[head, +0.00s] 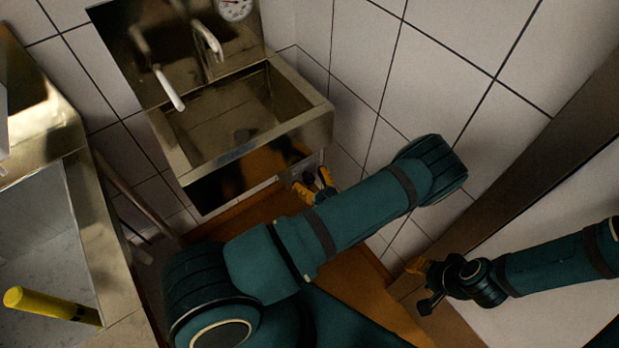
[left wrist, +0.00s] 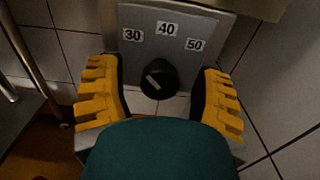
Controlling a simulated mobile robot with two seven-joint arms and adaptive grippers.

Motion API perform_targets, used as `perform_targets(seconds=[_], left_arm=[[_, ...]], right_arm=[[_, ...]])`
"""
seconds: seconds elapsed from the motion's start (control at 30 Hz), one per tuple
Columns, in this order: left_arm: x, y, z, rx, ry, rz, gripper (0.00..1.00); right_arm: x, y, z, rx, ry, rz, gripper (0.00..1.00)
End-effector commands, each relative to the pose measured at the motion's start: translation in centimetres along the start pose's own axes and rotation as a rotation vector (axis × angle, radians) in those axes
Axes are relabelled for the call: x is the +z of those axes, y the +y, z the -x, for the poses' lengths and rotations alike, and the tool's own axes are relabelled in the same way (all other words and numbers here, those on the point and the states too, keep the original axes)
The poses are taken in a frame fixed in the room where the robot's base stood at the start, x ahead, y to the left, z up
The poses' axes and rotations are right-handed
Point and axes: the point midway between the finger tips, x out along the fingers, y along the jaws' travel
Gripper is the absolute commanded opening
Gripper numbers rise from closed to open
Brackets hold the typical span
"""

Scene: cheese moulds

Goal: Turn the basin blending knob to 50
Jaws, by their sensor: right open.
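The basin blending knob (left wrist: 159,79) is round and black, on a grey panel (left wrist: 178,22) marked 30, 40 and 50. Its white pointer mark slants to the upper left, towards the 30 side. My left gripper (left wrist: 159,68) is open, with one yellow finger on each side of the knob and gaps between fingers and knob. In the head view my left gripper (head: 315,186) is at the front underside of the metal basin (head: 322,123); the knob cannot be made out there. My right gripper (head: 424,286) is open and empty at the lower right, away from the basin.
A tiled wall (head: 440,45) stands behind and right of the basin. A white tap (head: 170,88) and a round gauge (head: 234,8) are above it. A metal-edged counter with a yellow cylinder (head: 50,304) is at the left. A metal pipe (left wrist: 28,55) stands left of the panel.

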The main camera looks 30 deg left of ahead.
Motion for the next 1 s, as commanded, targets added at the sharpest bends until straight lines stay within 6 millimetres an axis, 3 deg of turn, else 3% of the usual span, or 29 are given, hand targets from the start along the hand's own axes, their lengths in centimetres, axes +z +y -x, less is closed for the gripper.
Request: perform_targets(seconds=[0.03, 0.17, 0.2, 0.57, 1.0], left_arm=[[0.00, -0.01, 0.00, 0.000, 0.000, 0.000, 0.50], [0.00, -0.01, 0.01, 0.000, 0.000, 0.000, 0.04], [0.00, -0.01, 0.01, 0.000, 0.000, 0.000, 0.00], [0.01, -0.03, 0.02, -0.001, 0.000, -0.042, 0.00], [-0.01, 0.00, 0.03, -0.001, 0.000, -0.366, 0.00]], right_arm=[[0.00, 0.00, 0.00, 0.000, 0.000, 0.000, 0.47], [0.00, 0.00, 0.00, 0.000, 0.000, 0.000, 0.47], [0.00, 0.00, 0.00, 0.000, 0.000, 0.000, 0.47], [0.00, -0.03, 0.06, 0.000, 0.000, 0.000, 0.47], [0.04, -0.17, 0.44, 0.000, -0.002, 0.000, 0.47]])
